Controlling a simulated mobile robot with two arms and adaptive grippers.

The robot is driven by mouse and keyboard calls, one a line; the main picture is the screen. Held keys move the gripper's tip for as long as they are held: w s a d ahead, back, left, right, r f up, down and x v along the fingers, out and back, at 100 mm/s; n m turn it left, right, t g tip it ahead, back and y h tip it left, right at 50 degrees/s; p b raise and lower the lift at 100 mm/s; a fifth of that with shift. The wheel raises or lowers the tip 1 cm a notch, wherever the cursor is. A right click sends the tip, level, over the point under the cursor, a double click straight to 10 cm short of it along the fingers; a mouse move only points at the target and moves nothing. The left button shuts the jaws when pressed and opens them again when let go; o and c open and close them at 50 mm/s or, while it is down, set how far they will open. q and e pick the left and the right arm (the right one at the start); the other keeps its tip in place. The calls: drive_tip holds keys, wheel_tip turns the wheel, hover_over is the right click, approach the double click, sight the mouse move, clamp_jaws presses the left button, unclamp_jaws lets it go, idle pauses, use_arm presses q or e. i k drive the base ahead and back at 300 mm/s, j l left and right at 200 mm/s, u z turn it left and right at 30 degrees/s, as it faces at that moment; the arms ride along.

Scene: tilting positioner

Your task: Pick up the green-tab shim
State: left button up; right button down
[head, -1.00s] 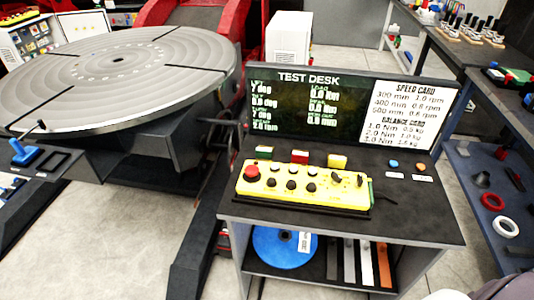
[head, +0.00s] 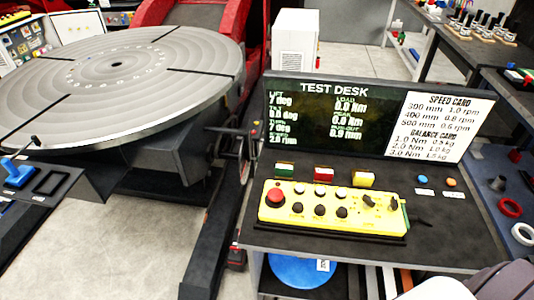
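I cannot single out a green-tab shim for certain. Neither of my grippers is in view. A white and dark part at the bottom right looks like my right arm and hides the desk's front right corner.
The test desk (head: 455,236) has a sign panel (head: 330,118) at its back. A large round turntable (head: 110,72) stands at the left. Under the desk are a blue disc (head: 297,269) and several strips. Shelving with rings (head: 510,208) stands at the right.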

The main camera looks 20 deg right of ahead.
sight(283, 169)
drive_tip(key=i+j+z, duration=0.2)
drive_tip(key=i+z, duration=0.2)
drive_tip(key=i+j+z, duration=0.4)
